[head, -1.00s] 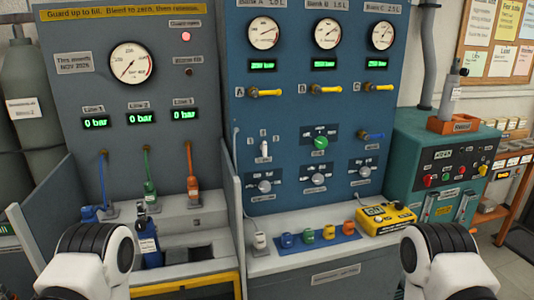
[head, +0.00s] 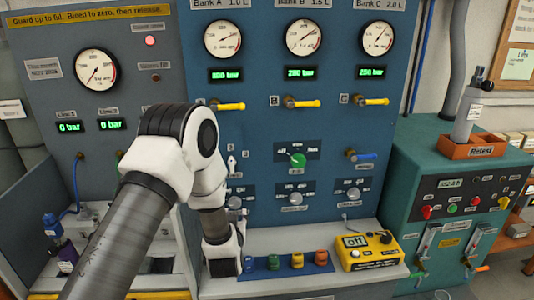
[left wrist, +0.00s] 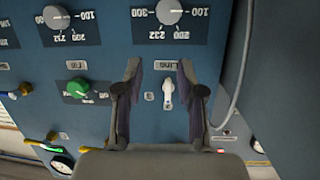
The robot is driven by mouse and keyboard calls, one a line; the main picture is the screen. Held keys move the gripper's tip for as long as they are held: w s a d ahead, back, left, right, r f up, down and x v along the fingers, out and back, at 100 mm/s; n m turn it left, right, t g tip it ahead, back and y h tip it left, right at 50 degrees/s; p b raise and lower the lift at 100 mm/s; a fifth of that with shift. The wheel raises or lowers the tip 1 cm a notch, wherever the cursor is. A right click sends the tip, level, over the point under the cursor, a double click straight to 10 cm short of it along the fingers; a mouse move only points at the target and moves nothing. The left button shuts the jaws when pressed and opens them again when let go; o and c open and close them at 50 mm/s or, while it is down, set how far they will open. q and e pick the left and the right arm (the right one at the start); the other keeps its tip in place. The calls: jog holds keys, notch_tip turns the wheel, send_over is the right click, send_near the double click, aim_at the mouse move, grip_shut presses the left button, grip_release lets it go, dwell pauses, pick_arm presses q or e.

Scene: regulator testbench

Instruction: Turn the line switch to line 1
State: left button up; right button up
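The line switch is a small white lever (head: 232,165) on the blue panel, just right of my left arm in the head view. In the left wrist view, which sees the panel upside down, the white lever (left wrist: 167,92) stands between the fingers of my left gripper (left wrist: 160,70), nearer the right one. The fingers are open with clear gaps to the lever, and they hold nothing. How far they are from the panel is hard to tell. In the head view my left arm hides most of this gripper. My right gripper is not in view.
A green knob (head: 298,160) is right of the switch, with grey knobs (head: 295,197) below. Yellow valve handles (head: 303,103) are above. Coloured caps on a blue strip (head: 320,266) and a yellow box (head: 366,252) sit on the ledge below.

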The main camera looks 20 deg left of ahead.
aim_at(232, 163)
pick_arm(q)
jog(key=w+a+r+n+t+y+p, duration=0.1)
jog(key=w+a+r+n+t+y, duration=0.15)
jog(key=r, duration=0.85)
jog(key=shift+m+g, duration=0.35)
jog(key=shift+m, duration=0.1)
jog(key=p+x, duration=0.1)
jog(key=x, duration=0.4)
jog(key=p+x, duration=0.1)
jog(key=x, duration=0.2)
jog(key=shift+w+d+f+p, duration=0.1)
jog(key=shift+w+f+p, duration=0.1)
jog(key=shift+f+p, duration=0.2)
jog(key=shift+d, duration=0.1)
jog(key=shift+c, duration=1)
grip_shut()
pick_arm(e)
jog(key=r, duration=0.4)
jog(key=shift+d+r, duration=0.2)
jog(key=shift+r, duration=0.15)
